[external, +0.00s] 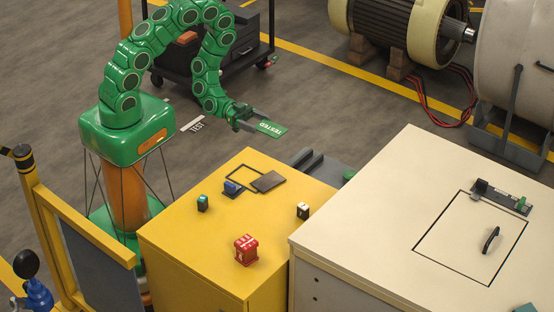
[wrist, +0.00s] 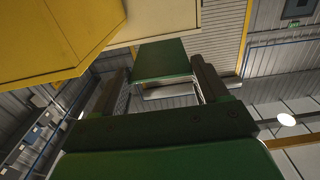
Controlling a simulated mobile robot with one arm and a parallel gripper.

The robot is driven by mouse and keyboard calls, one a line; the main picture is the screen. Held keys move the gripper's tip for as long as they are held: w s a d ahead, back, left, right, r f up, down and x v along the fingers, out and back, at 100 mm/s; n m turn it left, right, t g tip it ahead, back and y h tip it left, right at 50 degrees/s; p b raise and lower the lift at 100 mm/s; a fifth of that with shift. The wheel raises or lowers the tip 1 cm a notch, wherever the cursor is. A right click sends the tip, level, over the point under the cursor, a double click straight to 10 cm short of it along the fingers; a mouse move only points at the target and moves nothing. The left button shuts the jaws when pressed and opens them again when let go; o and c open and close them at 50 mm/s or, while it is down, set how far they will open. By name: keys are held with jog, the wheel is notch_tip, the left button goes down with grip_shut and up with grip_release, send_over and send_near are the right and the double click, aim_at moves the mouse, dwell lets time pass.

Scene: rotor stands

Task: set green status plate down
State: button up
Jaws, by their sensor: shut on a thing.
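The green status plate (external: 271,129), lettered TESTED, is in my gripper (external: 251,121). My gripper is shut on the plate's near end, and the plate sticks out beyond the fingers. In the external view, they show above the back of the yellow cabinet, against the grey floor. In the wrist view, the plate (wrist: 162,60) lies between the two dark fingers of my gripper (wrist: 162,82), with its green face showing. The held end is partly hidden by the fingers in the external view.
The yellow cabinet top (external: 195,240) holds a dark plate (external: 268,182), a blue item (external: 232,187), a teal-and-black block (external: 203,203), a red block (external: 246,250) and a white-and-black block (external: 303,211). The pale cabinet (external: 370,210) stands right, with a black handle (external: 490,240).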

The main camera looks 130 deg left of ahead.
send_over(295, 158)
jog(key=shift+s+f, duration=0.15)
jog(key=shift+f, duration=6.15)
jog(key=shift+f, duration=0.15)
jog(key=o, duration=1.1)
